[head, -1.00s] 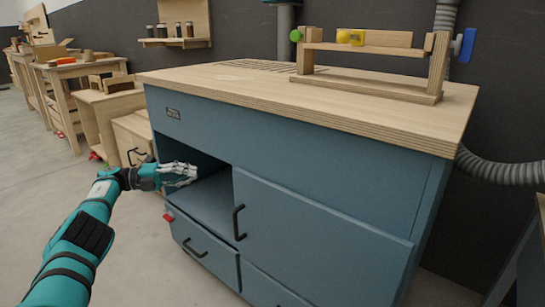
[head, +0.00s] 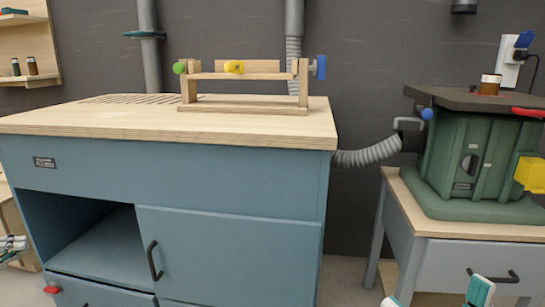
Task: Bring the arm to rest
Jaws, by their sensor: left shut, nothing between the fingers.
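My left gripper (head: 12,247) shows at the left edge of the head view, partly cut off by the frame. It is shut and holds nothing.
A wooden clamp frame (head: 245,107) stands on the cabinet's wooden top. A grey hose (head: 368,154) runs to the right. A green machine (head: 470,155) sits on a smaller bench at right. A cabinet door (head: 230,255) with a black handle is closed.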

